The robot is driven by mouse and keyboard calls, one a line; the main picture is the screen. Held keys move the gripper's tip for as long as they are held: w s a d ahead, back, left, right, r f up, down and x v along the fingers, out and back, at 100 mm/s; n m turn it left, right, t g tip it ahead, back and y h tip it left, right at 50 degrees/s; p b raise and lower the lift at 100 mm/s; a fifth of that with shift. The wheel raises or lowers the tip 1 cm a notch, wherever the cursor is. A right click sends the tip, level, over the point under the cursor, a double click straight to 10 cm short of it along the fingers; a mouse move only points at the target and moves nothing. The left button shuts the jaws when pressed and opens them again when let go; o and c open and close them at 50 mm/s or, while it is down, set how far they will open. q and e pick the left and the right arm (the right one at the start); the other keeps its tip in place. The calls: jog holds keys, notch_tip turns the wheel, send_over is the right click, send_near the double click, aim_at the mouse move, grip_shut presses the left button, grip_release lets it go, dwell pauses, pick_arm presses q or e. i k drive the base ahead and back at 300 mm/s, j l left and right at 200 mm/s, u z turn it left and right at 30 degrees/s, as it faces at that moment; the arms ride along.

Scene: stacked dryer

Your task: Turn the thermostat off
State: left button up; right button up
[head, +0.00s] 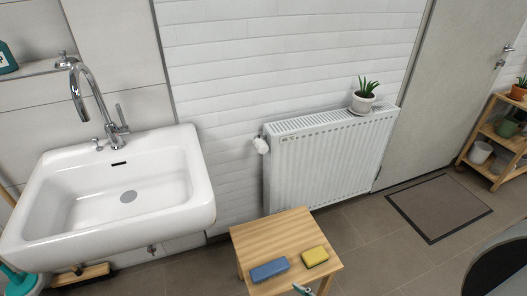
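The white radiator (325,160) stands against the tiled wall in the middle of the head view. A white rounded thermostat knob (261,145) sticks out at the radiator's upper left corner. Its markings are too small to read, so its setting cannot be told. A small label shows on the radiator's top left front. Neither of my grippers can be made out in the head view, and nothing touches the knob.
A wooden stool (270,240) stands before the radiator, holding a blue block (269,270) and yellow sponge (314,257). A white sink (115,190) is left. A potted plant (363,100) sits on the radiator. A doormat (440,207) and wooden shelf (490,143) are right.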

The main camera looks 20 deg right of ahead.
aim_at(261, 147)
jog(key=i+l, duration=0.1)
jog(key=l, duration=0.6)
jog(key=i+l, duration=0.1)
jog(key=l, duration=0.55)
